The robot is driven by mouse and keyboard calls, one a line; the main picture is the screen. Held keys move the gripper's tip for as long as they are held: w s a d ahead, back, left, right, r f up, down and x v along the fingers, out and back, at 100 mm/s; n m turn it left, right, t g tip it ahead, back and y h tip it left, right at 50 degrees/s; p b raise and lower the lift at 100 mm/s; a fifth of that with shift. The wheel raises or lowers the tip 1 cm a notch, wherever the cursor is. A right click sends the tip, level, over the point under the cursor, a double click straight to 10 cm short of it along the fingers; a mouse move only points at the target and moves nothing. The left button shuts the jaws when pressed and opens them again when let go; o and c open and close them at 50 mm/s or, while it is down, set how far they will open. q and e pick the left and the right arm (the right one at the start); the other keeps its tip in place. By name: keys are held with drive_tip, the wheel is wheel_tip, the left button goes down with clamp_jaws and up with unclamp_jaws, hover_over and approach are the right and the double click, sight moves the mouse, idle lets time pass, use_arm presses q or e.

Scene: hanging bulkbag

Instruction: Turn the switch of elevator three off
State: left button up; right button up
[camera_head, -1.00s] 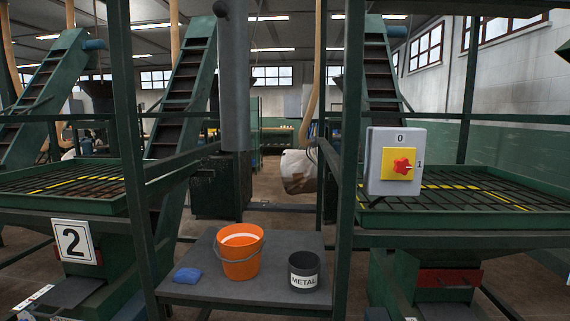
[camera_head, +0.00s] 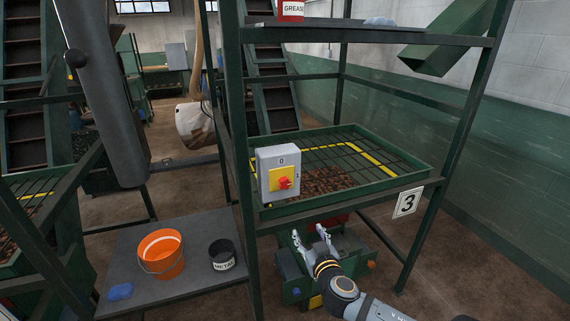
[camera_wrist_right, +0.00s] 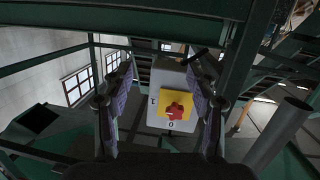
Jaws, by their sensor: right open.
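A grey switch box (camera_head: 262,172) with a red knob (camera_head: 285,183) on a yellow plate (camera_head: 275,179) is mounted on a green post of the elevator frame marked 3 (camera_head: 407,202). It has 0 at its top and 1 at its right. My right gripper (camera_head: 310,236) is open and empty, below and right of the box, fingers pointing up. In the right wrist view the box (camera_wrist_right: 174,80) appears upside down between the open fingers (camera_wrist_right: 163,100), apart from them. My left gripper is not in view.
A low table (camera_head: 195,290) holds an orange bucket (camera_head: 160,256), a black METAL pot (camera_head: 222,255) and a blue cloth (camera_head: 120,292). A grated tray (camera_head: 365,150) lies behind the switch. Green posts and a shelf with a GREASE can (camera_head: 291,10) frame the area. A grey pipe (camera_head: 103,95) hangs left.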

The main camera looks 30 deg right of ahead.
sight(286, 185)
drive_tip(key=a+r+t+y+p, duration=0.1)
drive_tip(key=a+r+t+p, duration=0.15)
drive_tip(key=r, duration=0.95)
drive_tip(key=p+x, duration=0.1)
drive_tip(key=x, duration=0.2)
drive_tip(key=a+p+x, duration=0.1)
drive_tip(key=x, duration=0.3)
drive_tip(key=p+x, duration=0.1)
drive_tip(key=x, duration=0.3)
drive_tip(key=shift+w+a+f, duration=0.15)
drive_tip(key=shift+w+f, duration=0.05)
drive_tip(key=shift+w, duration=0.05)
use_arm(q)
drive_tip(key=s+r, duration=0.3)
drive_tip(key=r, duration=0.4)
use_arm(e)
drive_tip(key=shift+n+y, duration=0.3)
drive_tip(key=shift+y, duration=0.1)
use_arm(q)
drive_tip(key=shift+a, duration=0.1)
use_arm(e)
drive_tip(key=c, duration=1.2)
drive_tip(key=shift+o, duration=0.2)
